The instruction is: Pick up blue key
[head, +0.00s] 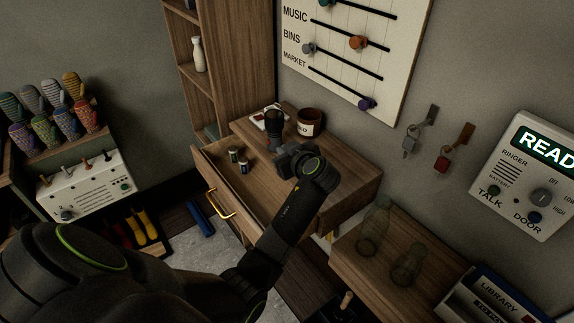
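I cannot make out a blue key in the head view. Two keys hang on the wall: one with a grey tag (409,144) and one with a red tag (442,163). My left gripper (283,160) is above the open drawer of the wooden cabinet, left of and below the hanging keys and well apart from them. Its fingers are dark and point away, so their opening is unclear. My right gripper is out of view.
The open drawer (222,178) holds small cylinders (238,160). Glass bottles (374,230) stand on a lower bench. A READY panel (530,175) and slider board (345,50) are on the wall. A blue roll (202,220) lies on the floor.

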